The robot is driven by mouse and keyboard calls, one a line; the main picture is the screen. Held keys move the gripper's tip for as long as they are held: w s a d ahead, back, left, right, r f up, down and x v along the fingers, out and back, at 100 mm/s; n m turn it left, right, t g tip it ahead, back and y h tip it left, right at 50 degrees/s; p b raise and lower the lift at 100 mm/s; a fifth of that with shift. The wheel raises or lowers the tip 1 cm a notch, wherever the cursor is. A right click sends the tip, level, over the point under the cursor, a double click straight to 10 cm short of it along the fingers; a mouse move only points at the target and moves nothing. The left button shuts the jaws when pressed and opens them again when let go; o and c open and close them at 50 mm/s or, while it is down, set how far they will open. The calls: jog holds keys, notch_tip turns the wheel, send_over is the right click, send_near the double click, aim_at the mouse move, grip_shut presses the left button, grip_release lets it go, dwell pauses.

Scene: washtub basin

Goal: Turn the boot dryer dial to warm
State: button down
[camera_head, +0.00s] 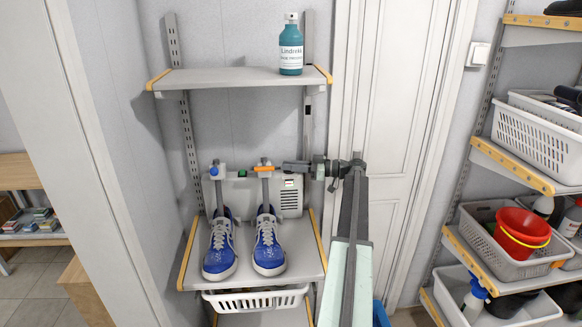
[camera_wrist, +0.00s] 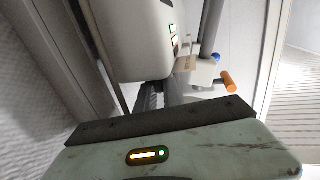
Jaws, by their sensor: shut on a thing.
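The boot dryer's pale vented housing (camera_head: 290,197) stands at the back of the middle shelf in the head view. My gripper (camera_head: 290,166) reaches in from the right at the housing's top, beside the orange handle. It is shut on the dial, which the jaws hide. In the wrist view my jaws (camera_wrist: 151,97) run up beside the housing.
Two blue shoes (camera_head: 221,250) (camera_head: 268,245) stand on the shelf (camera_head: 255,277) in front of the dryer. A teal bottle (camera_head: 291,50) stands on the upper shelf (camera_head: 228,78). A white basket (camera_head: 255,300) is below. Shelving with baskets and a red bucket (camera_head: 523,226) is at right.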

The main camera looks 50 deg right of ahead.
jog(key=c, duration=1.5)
grip_release()
jog(key=v, duration=0.7)
jog(key=shift+s+d, duration=0.2)
jog(key=shift+s, duration=0.15)
